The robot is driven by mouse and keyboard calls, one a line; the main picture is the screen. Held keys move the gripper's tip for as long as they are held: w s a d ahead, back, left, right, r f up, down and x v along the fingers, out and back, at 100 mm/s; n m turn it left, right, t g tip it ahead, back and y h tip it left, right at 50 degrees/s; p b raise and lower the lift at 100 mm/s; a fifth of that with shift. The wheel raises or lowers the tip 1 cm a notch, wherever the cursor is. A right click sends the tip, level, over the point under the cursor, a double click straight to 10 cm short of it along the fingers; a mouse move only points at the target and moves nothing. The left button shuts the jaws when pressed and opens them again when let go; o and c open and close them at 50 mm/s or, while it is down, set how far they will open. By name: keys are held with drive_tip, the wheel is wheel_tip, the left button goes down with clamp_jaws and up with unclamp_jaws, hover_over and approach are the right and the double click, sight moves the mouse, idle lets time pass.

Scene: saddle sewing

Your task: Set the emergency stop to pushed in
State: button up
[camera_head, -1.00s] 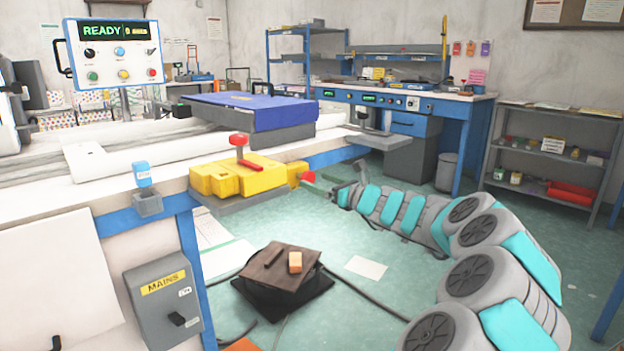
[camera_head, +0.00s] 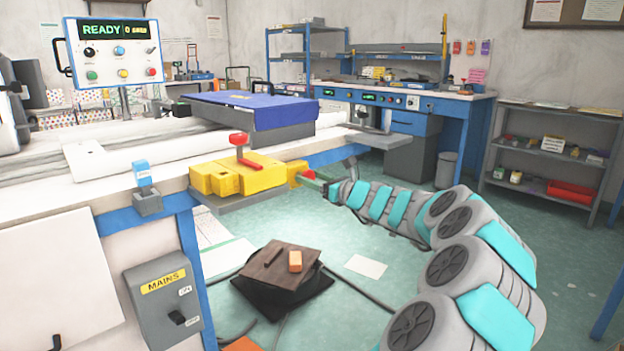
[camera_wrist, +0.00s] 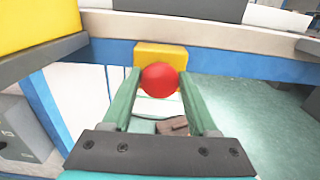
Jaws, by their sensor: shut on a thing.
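The emergency stop is a yellow box (camera_wrist: 160,55) with a round red button (camera_wrist: 160,80), mounted on the blue table edge. In the head view its yellow box (camera_head: 296,170) shows at the right end of the larger yellow clamp, with the red button partly covered by my gripper (camera_head: 312,177). In the wrist view my green gripper fingers (camera_wrist: 160,95) stand on both sides of the red button, shut on it. The button's stem is hidden behind its head, so I cannot tell how far in it sits.
A yellow clamp block (camera_head: 240,177) with a red handle (camera_head: 239,140) sits close by on the table edge. A grey mains box (camera_head: 168,300) and a pedal (camera_head: 282,275) are below. The floor around my arm is mostly clear.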

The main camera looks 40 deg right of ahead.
clamp_jaws()
idle(0.4)
drive_tip(key=shift+w+a+r+p, duration=0.1)
drive_tip(key=shift+w+r+p, duration=0.1)
drive_tip(key=shift+w+p, duration=0.5)
drive_tip(key=shift+s, duration=0.15)
drive_tip(key=shift+f, duration=0.1)
drive_tip(key=o, duration=0.8)
unclamp_jaws()
